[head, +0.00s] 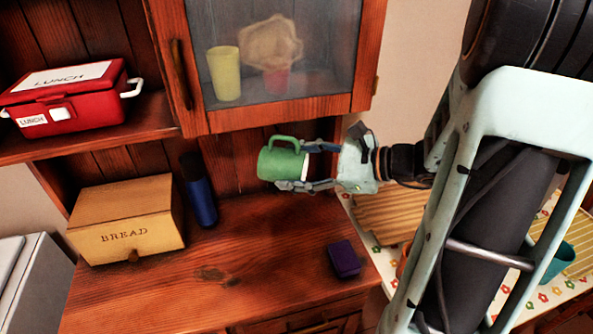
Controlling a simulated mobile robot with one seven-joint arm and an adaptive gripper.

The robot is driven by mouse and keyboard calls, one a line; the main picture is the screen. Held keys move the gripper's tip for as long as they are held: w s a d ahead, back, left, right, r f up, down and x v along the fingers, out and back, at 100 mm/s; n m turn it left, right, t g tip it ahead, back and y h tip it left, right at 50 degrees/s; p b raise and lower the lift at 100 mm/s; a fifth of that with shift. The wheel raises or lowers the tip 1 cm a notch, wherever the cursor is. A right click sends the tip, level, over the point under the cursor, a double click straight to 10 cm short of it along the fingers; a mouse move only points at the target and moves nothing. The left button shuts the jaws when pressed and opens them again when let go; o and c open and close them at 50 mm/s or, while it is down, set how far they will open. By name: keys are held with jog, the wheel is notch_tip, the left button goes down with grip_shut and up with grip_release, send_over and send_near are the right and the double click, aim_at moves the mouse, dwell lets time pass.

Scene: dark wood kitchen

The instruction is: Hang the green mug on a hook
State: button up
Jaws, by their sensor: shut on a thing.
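The green mug (276,165) is in the head view, in front of the wooden hutch and above its counter. It is tilted onto its side, with its handle (286,141) on top. My gripper (305,168) comes from the right and is shut on the mug, one finger above and one below its body near the rim. The mug appears held clear of the counter. No hook can be made out; the underside of the glass-door cabinet is hidden from this angle.
The glass-door cabinet (220,121) overhangs just above the mug. A bread box (128,218), a blue bottle (201,202) and a purple box (344,259) stand on the counter (215,280). A red lunch box (72,97) sits on the left shelf. The middle counter is clear.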

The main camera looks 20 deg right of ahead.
jog(key=w+f, duration=0.1)
jog(key=w, duration=0.6)
jog(key=shift+w+b, duration=0.25)
jog(key=shift+b, duration=0.2)
dwell(0.4)
dwell(0.5)
jog(key=o, duration=1.5)
jog(key=shift+f, duration=0.1)
